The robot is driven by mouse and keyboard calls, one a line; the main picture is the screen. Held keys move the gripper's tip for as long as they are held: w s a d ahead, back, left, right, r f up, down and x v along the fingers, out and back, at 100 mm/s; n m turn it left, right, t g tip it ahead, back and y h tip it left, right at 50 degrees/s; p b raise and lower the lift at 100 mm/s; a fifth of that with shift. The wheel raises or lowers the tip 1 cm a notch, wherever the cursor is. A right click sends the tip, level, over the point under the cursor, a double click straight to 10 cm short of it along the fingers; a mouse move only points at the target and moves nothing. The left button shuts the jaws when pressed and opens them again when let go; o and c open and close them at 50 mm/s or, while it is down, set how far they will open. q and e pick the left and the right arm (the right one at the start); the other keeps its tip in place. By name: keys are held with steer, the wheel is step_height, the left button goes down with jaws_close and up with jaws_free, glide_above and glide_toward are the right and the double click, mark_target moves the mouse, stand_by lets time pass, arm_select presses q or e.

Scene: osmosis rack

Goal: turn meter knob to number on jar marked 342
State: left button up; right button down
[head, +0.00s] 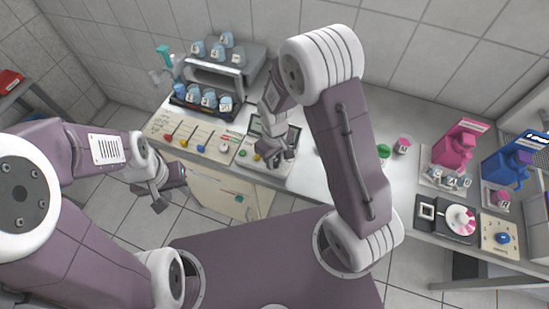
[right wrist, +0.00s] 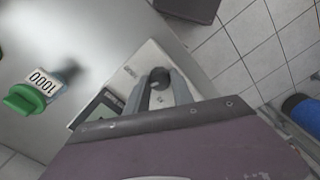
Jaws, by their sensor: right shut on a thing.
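The meter (head: 257,128) is a pale box with a dark screen on the counter, partly behind my right gripper (head: 277,157). Its screen (right wrist: 98,112) also shows in the right wrist view, partly cut off by my gripper, and I cannot read a number on it. My right gripper (right wrist: 158,88) is shut on a dark round knob (right wrist: 158,77) at the meter. My left gripper (head: 160,192) hangs in front of the counter, away from the meter; its jaw gap is unclear. No jar label reading 342 is legible.
A jar with a green lid (right wrist: 24,99) is labelled 1000. Several blue jars (head: 209,98) stand on the rack at the back. A jar with a pink lid (head: 403,145), a pink device (head: 455,150) and a blue device (head: 507,163) stand on the right.

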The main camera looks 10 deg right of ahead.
mark_target(275, 162)
steer(key=n, duration=0.3)
steer(key=shift+n+p, duration=0.3)
steer(key=c, duration=1.1)
jaws_free()
steer(key=shift+s, duration=0.1)
step_height(275, 162, up, 9)
steer(key=shift+r, duration=0.1)
